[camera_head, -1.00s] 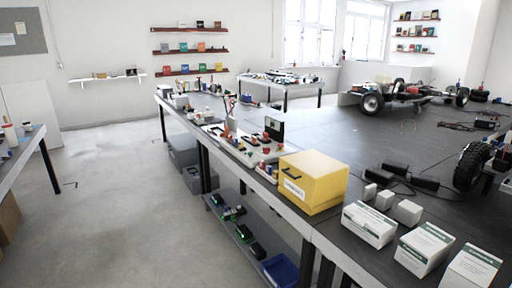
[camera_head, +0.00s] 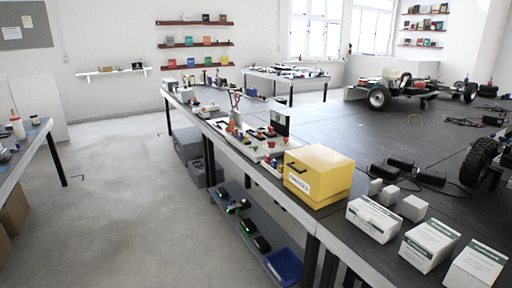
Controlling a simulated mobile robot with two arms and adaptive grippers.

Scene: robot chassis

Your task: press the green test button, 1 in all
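No green test button can be told apart at this distance. A light board with small red and dark parts (camera_head: 262,143) lies on the long dark table (camera_head: 330,130), with an upright dark panel (camera_head: 280,122) at its back. Small green glows show on dark devices (camera_head: 248,226) on the lower shelf under that table; I cannot tell whether any is a button. Neither of my grippers is in view.
A yellow box (camera_head: 318,175) and several white cartons (camera_head: 430,244) stand along the table's near edge. A blue bin (camera_head: 284,266) sits on the lower shelf. A wheeled chassis (camera_head: 412,92) stands at the back right. Another table (camera_head: 22,150) is at left. Grey floor (camera_head: 125,210) between is clear.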

